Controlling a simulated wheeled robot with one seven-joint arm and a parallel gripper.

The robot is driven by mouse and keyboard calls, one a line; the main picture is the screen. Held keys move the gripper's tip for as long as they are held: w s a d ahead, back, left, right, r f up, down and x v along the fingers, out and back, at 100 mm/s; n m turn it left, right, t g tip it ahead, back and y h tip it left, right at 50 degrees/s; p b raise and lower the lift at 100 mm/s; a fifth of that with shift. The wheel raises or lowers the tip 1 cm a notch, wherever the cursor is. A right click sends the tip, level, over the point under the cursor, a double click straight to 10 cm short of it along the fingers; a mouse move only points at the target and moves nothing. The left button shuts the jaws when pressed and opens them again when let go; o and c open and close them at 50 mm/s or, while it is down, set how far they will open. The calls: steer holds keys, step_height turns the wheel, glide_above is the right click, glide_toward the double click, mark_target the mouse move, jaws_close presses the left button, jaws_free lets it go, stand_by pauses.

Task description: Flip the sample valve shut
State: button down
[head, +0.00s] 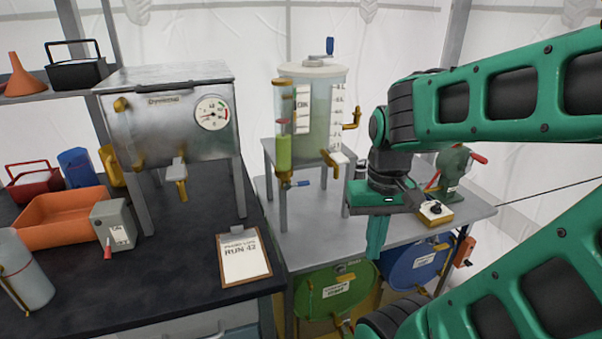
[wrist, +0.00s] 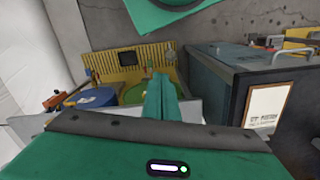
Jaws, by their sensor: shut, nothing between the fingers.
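Which fitting is the sample valve I cannot tell, as its label is too small to read. A small blue lever (head: 302,183) sits at the foot of the sight tube on the clear tank (head: 320,105). A brass tap (head: 330,157) with a white tag is on the tank's lower front, and a brass outlet (head: 352,118) is on its right side. The steel tank at left has its own brass tap (head: 181,188). My gripper (head: 376,248) points down, shut and empty, right of the clear tank's stand and apart from these valves; it also shows in the wrist view (wrist: 162,90).
A clipboard (head: 244,258) lies on the dark bench. A yellow box with a black knob (head: 435,212) and a green device with a red handle (head: 455,170) stand right of my gripper. Green (head: 335,290) and blue (head: 415,262) drums are below. The grey table's front is mostly clear.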

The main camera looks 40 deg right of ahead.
steer(key=w+d+r+n+t, duration=0.1)
steer(key=w+d+r, duration=0.1)
steer(key=w+r, duration=0.8)
step_height(320, 180, up, 6)
steer(key=n+t, duration=0.1)
steer(key=n, duration=0.1)
glide_above(308, 182)
steer(key=s+a, duration=0.2)
steer(key=s, duration=0.1)
steer(key=shift+w+d+r, duration=0.15)
steer(key=shift+w, duration=0.05)
step_height(308, 182, down, 14)
steer(key=w, duration=0.2)
steer(key=shift+w+d, duration=0.3)
steer(key=shift+s+d+f, duration=0.1)
steer(key=shift+d+f, duration=0.25)
steer(key=shift+f, duration=0.2)
steer(key=shift+s+d+f, duration=0.1)
steer(key=shift+d+f, duration=0.2)
steer(key=shift+f, duration=0.2)
steer(key=shift+r, duration=0.1)
